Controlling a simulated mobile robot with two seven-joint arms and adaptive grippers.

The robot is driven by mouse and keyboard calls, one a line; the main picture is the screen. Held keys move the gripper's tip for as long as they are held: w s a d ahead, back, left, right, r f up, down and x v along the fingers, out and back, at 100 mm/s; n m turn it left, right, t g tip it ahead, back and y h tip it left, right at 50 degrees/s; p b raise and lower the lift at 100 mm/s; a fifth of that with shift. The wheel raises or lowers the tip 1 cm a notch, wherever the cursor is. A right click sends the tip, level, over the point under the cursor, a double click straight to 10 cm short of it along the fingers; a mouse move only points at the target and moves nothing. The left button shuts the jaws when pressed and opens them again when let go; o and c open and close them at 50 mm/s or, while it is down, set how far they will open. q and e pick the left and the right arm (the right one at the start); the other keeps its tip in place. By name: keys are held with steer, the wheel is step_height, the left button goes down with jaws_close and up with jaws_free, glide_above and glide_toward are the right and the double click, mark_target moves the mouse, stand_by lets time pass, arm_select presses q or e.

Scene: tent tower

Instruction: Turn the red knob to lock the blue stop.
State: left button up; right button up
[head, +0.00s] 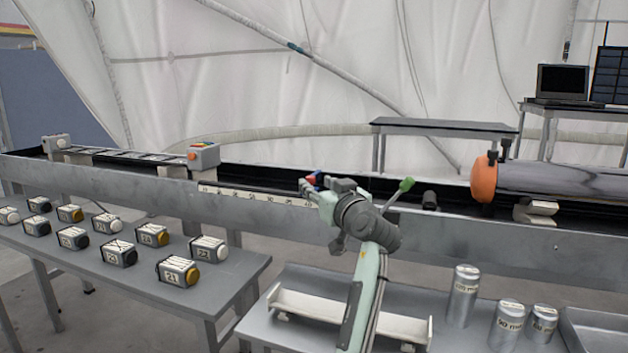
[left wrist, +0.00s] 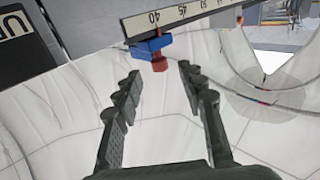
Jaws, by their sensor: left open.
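The blue stop (left wrist: 153,47) sits on the lower edge of a numbered scale (left wrist: 185,14), near the 40 mark in the left wrist view. The red knob (left wrist: 160,64) sticks out from the stop toward my gripper. In the head view the red knob (head: 311,181) and a bit of the blue stop (head: 318,177) show behind my left gripper (head: 308,190), which hides part of them. My left gripper, also in the left wrist view (left wrist: 160,74), is open and empty. Its fingertips point at the knob, one on each side; I see no contact. My right gripper is not in view.
The scale runs along a long grey rail (head: 130,187). A green-tipped lever (head: 407,184) stands just right of my gripper. An orange-ended cylinder (head: 485,178) lies farther right. Numbered blocks fill the left table (head: 235,268); metal cylinders (head: 464,295) stand at front right.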

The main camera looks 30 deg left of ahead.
mark_target(311, 183)
arm_select(q)
steer(key=shift+x, duration=1.4)
jaws_close()
